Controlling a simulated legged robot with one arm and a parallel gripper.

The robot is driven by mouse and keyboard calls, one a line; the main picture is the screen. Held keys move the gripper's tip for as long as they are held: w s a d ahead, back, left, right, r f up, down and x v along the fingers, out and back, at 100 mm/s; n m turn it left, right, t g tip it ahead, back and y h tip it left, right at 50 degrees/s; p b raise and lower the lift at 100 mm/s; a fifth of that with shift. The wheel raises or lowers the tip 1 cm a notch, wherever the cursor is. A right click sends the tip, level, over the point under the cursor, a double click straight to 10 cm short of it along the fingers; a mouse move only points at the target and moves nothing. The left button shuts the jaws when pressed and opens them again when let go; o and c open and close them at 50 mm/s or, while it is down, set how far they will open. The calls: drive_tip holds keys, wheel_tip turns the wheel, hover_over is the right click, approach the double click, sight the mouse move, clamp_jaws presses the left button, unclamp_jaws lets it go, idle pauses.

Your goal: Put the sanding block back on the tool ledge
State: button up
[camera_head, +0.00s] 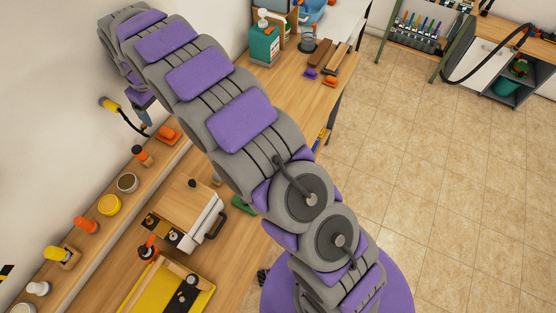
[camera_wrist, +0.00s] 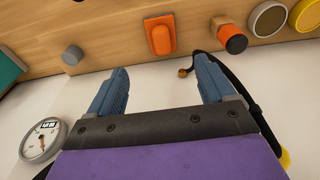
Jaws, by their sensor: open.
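An orange block-like piece (camera_wrist: 160,35), which looks like the sanding block, rests on the wooden tool ledge (camera_wrist: 110,40) at the top of the wrist view. In the head view the orange piece (camera_head: 168,133) lies at the far end of the ledge (camera_head: 118,232), close to the wall. My gripper (camera_wrist: 160,84) is open, its two blue fingers spread with nothing between them. The fingers point toward the orange piece and stand apart from it. In the head view my gripper (camera_head: 146,112) is partly hidden by my arm, above that end of the ledge.
An orange-and-black capped item (camera_wrist: 232,39) and round tins stand beside the orange piece. A dark cable (camera_wrist: 215,62) hangs by the right finger. A round gauge (camera_wrist: 42,140) is at left. The workbench (camera_head: 285,75) holds a green bottle (camera_head: 265,42) and brushes.

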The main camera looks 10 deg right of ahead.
drive_tip(key=s+d+r+m, duration=0.2)
drive_tip(key=s+d+r, duration=0.15)
drive_tip(key=d, duration=0.35)
drive_tip(key=s+d+r+m+g, duration=0.1)
drive_tip(key=s+d+r, duration=0.2)
drive_tip(key=s+d, duration=0.35)
drive_tip(key=s+d+r+m, duration=0.2)
drive_tip(key=s+d+r, duration=0.1)
drive_tip(key=d, duration=0.6)
drive_tip(key=s+d+m+g, duration=0.1)
drive_tip(key=s+d, duration=0.5)
drive_tip(key=s, duration=0.8)
drive_tip(key=s+d+m+h, duration=0.1)
drive_tip(key=s+d+m, duration=0.2)
drive_tip(key=s, duration=1.1)
drive_tip(key=d+f, duration=0.1)
drive_tip(key=d, duration=0.2)
drive_tip(key=shift+s+d+m+g, duration=0.2)
drive_tip(key=shift+s+m+g, duration=0.05)
drive_tip(key=shift+m+g, duration=0.15)
